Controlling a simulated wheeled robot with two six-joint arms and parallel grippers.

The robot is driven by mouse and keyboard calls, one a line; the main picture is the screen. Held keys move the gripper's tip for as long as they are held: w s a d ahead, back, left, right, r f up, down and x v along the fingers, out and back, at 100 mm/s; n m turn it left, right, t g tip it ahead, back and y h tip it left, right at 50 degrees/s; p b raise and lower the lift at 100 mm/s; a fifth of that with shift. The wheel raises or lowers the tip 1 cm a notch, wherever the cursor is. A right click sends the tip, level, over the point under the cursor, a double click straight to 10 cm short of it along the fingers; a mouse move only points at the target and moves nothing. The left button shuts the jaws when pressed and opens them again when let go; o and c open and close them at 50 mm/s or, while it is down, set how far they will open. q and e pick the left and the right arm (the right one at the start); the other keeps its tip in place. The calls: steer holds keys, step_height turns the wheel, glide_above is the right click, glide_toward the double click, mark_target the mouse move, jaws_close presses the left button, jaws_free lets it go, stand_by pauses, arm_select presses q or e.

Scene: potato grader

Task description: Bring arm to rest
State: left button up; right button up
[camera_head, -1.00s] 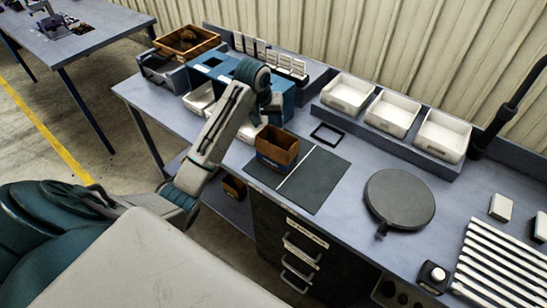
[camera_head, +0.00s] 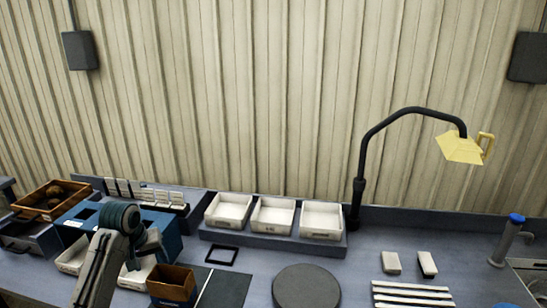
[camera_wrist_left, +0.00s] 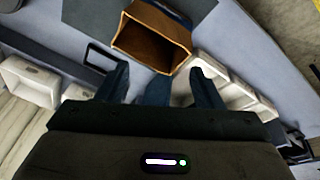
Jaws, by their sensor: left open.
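My left arm (camera_head: 104,262) rises from the lower left of the head view, its dark rounded wrist in front of the blue sorting box (camera_head: 165,243). In the left wrist view my left gripper (camera_wrist_left: 160,88) has its two dark fingers apart with nothing held between them. The open brown box (camera_wrist_left: 150,38) lies beyond the fingertips there. In the head view this brown box (camera_head: 172,283) stands on the bench, just right of my left arm. The arm hides part of the blue box and white bins. My right arm is not in view.
Three white trays (camera_head: 272,216) stand on a raised shelf. A wooden crate (camera_head: 50,200) with dark lumps is at far left. A black lamp arm (camera_head: 358,190) rises behind a round dark plate (camera_head: 306,288).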

arm_select(q)
steer(key=s+d+f+m, duration=0.2)
steer(key=s+d+f, duration=0.3)
steer(key=s+f, duration=0.4)
steer(key=s+d+f+m, duration=0.1)
steer(key=s+d, duration=0.1)
steer(key=s, duration=0.7)
steer(key=s+d+f+m+y, duration=0.1)
steer(key=s+d+f+m, duration=0.15)
steer(key=s, duration=0.65)
steer(key=s+d+f, duration=0.1)
steer(key=s+d, duration=0.1)
steer(key=s, duration=0.7)
step_height(320, 180, down, 36)
steer(key=a+b, duration=0.2)
steer(key=b, duration=0.6)
steer(key=s+f+b, duration=0.2)
steer(key=s+f, duration=0.4)
steer(key=f, duration=0.3)
steer(key=s+a+f+g+b, duration=0.1)
steer(key=s+f+b, duration=0.1)
steer(key=s+f, duration=0.4)
steer(key=s+f+g+b, duration=0.1)
steer(key=s+f, duration=0.5)
steer(key=f, duration=0.7)
steer(key=shift+s+a+b, duration=0.15)
steer(key=shift+a+b, duration=0.25)
steer(key=shift+b, duration=0.35)
